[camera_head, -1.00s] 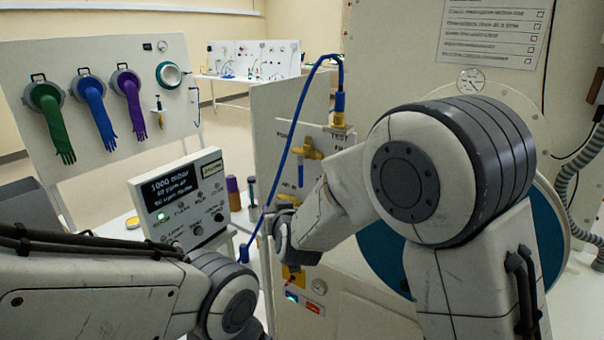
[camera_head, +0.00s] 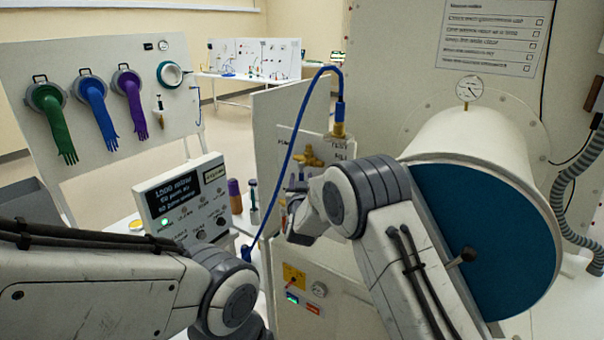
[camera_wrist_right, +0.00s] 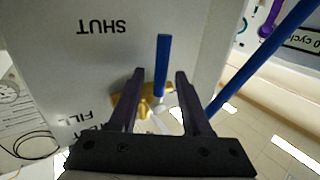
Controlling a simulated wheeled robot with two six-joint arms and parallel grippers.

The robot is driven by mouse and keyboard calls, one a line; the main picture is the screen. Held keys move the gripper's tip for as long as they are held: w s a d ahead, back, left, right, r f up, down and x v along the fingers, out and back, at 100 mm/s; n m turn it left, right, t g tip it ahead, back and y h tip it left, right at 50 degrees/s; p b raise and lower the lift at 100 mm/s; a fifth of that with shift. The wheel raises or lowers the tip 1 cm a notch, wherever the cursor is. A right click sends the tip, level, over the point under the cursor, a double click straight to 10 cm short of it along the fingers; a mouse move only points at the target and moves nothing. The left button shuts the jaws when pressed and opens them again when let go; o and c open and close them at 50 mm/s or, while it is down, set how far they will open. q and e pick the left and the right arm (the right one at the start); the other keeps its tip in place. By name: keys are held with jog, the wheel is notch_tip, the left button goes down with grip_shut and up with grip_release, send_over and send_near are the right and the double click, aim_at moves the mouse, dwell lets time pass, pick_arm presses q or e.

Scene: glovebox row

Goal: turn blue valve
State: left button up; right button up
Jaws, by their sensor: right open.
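The valve is brass (camera_head: 310,157) with a blue lever (camera_wrist_right: 162,50), mounted on a white panel (camera_head: 268,130). In the head view the lever is largely hidden by my right arm. My right gripper (camera_wrist_right: 160,78) is open, with its dark fingers on either side of the lever in the wrist picture. Whether they touch it, I cannot tell. In the head view my right wrist is just below the valve. My left arm shows at the lower left; its gripper is out of view.
A blue hose (camera_head: 296,130) loops from a brass fitting beside the valve down past my right gripper. A control box (camera_head: 186,205) with a display stands left. A large cylinder with a teal door (camera_head: 480,240) is right of my right arm. A glove board (camera_head: 100,95) stands behind.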

jog(key=shift+w, duration=0.5)
grip_shut()
jog(key=shift+f, duration=0.1)
dwell(1.1)
